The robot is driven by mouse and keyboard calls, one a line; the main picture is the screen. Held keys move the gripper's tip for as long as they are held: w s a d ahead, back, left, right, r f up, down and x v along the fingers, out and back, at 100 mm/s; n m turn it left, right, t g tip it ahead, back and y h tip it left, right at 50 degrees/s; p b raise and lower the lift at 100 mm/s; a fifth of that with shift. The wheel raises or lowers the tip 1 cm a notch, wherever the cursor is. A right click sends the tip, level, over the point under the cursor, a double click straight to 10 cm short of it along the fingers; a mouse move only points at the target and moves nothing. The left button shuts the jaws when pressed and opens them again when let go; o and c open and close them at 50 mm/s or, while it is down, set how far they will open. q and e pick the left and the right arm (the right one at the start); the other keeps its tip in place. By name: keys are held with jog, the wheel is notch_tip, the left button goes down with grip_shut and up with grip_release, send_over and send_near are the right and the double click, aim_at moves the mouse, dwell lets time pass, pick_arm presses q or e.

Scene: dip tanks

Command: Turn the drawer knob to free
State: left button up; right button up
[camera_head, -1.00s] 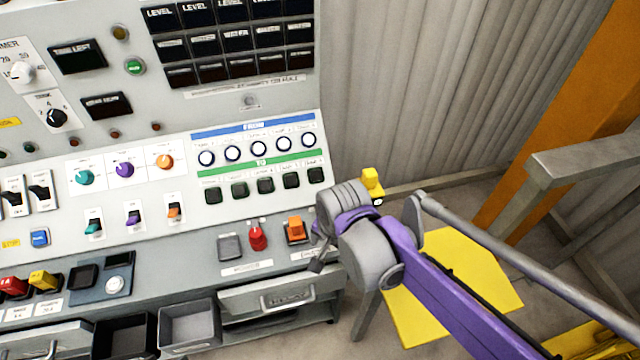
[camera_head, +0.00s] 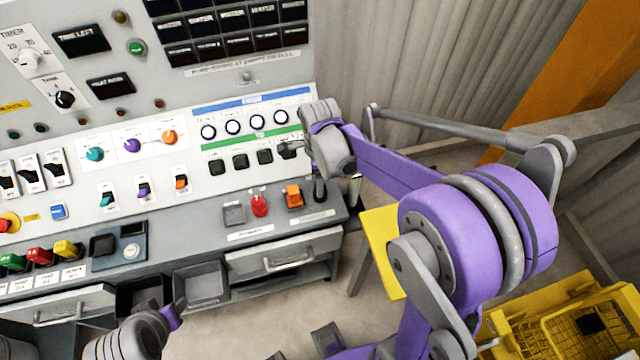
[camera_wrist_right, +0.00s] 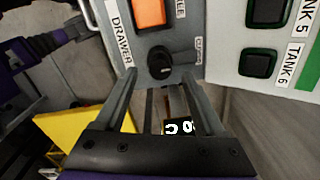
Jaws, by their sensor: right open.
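The drawer knob (camera_wrist_right: 160,62) is a small black knob beside the DRAWER label in the right wrist view. An orange switch (camera_wrist_right: 149,14) is just above it. A FREE label (camera_wrist_right: 181,8) and another small label (camera_wrist_right: 198,50) lie to its right; its pointer direction is unclear. My right gripper (camera_wrist_right: 160,76) is open, with one finger on either side just below the knob; contact is not clear. In the head view the knob area is at the console's right end, near my right wrist. Part of my left arm shows at bottom left; its jaws cannot be made out.
A red knob (camera_head: 259,205) and another orange switch view (camera_head: 294,196) sit on the console ledge. The closed drawer (camera_head: 270,262) is below. Tank buttons (camera_wrist_right: 258,63) lie right of the knob in the wrist view. A yellow panel (camera_head: 375,245) stands right of the console.

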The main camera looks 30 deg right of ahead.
jog(key=shift+f, duration=1.7)
grip_shut()
